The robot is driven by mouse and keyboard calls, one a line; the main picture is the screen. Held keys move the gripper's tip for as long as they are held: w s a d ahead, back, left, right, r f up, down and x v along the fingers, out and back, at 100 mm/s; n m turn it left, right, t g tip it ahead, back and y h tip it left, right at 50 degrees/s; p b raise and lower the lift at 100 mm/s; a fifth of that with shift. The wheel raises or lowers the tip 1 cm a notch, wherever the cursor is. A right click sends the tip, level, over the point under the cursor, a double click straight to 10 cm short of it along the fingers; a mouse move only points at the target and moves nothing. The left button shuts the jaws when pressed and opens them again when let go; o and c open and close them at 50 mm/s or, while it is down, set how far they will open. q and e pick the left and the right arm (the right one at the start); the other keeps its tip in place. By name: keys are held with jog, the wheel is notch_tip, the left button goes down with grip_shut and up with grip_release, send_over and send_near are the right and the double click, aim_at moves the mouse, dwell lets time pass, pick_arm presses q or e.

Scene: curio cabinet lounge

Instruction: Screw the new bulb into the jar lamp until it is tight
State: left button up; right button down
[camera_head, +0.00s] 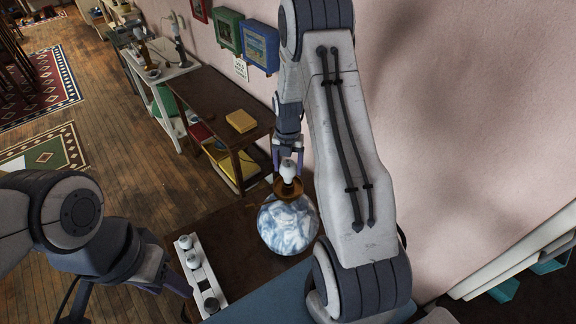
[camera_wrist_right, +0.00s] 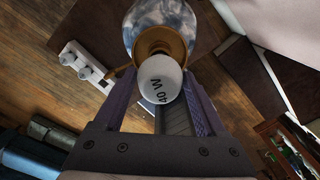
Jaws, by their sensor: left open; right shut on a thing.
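The jar lamp (camera_head: 288,225) is a round blue-and-white marbled jar with a brass collar (camera_head: 287,190) on top. It stands upright on the dark wooden table and also shows in the right wrist view (camera_wrist_right: 158,14). A white bulb (camera_head: 288,170) marked "40 W" sits upright at the collar; its base is hidden, so how deep it sits cannot be told. In the right wrist view the bulb (camera_wrist_right: 160,80) lies between the fingers. My right gripper (camera_head: 288,152) is shut on it from above. My left gripper (camera_head: 128,300) is open and empty, left of the white holder.
A white holder (camera_head: 203,290) with bulbs and a dark round spot stands left of the lamp. A low wooden shelf (camera_head: 205,95) with a yellow box (camera_head: 241,121) is behind. The pink wall (camera_head: 450,120) is close on the right.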

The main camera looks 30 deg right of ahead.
jog(key=m, duration=0.7)
jog(key=shift+m, duration=0.3)
jog(key=m, duration=1.4)
jog(key=shift+m, duration=0.3)
jog(key=m, duration=0.7)
jog(key=shift+w+m, duration=0.1)
jog(key=shift+m, duration=0.3)
